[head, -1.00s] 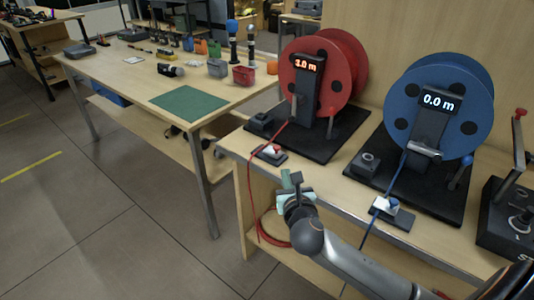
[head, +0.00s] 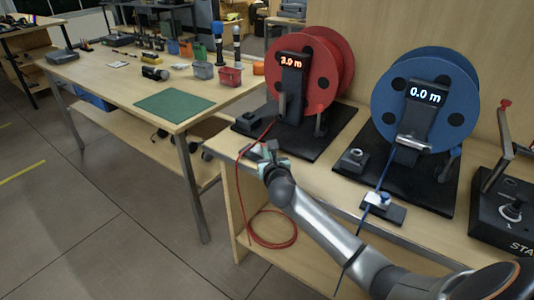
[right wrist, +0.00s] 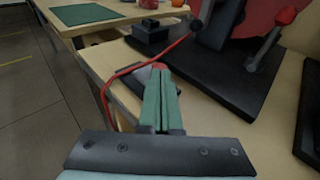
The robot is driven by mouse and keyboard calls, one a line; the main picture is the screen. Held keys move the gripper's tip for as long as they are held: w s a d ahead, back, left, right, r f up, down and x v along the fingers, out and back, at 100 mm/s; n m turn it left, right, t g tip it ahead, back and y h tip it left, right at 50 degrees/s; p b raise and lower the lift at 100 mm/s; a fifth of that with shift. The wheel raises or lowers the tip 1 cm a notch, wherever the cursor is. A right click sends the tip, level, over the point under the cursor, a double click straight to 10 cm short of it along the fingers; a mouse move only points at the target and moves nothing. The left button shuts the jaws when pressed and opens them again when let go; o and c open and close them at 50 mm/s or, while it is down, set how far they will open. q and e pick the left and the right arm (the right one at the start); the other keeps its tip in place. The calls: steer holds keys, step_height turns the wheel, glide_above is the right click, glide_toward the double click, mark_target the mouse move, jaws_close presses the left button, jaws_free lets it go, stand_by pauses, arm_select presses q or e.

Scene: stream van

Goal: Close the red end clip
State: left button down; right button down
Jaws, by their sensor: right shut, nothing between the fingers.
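The red end clip (right wrist: 158,66) shows in the right wrist view just past my fingertips, as a small pale and red piece on a dark base (right wrist: 132,80). It is mostly hidden behind the fingers there, and behind my gripper in the head view. My right gripper (head: 265,151) is at the clip, over the bench's front edge. Its green fingers (right wrist: 160,85) are shut together and empty. I cannot tell whether they touch the clip or whether it is open. The red cable (head: 269,127) runs from the red reel (head: 326,75) to the clip. My left gripper is not in view.
The red reel's display reads 3.0 m. The blue reel (head: 427,75), with its own clip (head: 378,199), stands to the right and reads 0.0 m. A table with a green mat (head: 175,104) stands left.

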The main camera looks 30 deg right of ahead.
mark_target(256, 147)
steer(key=w, duration=0.1)
steer(key=w+a, duration=0.1)
steer(key=w, duration=0.1)
steer(key=shift+w+a, duration=0.15)
steer(key=shift+a, duration=0.05)
steer(key=shift+w+a+r, duration=0.1)
steer(key=shift+w, duration=0.1)
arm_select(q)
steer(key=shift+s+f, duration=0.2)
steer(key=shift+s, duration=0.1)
arm_select(e)
steer(key=shift+r, duration=0.2)
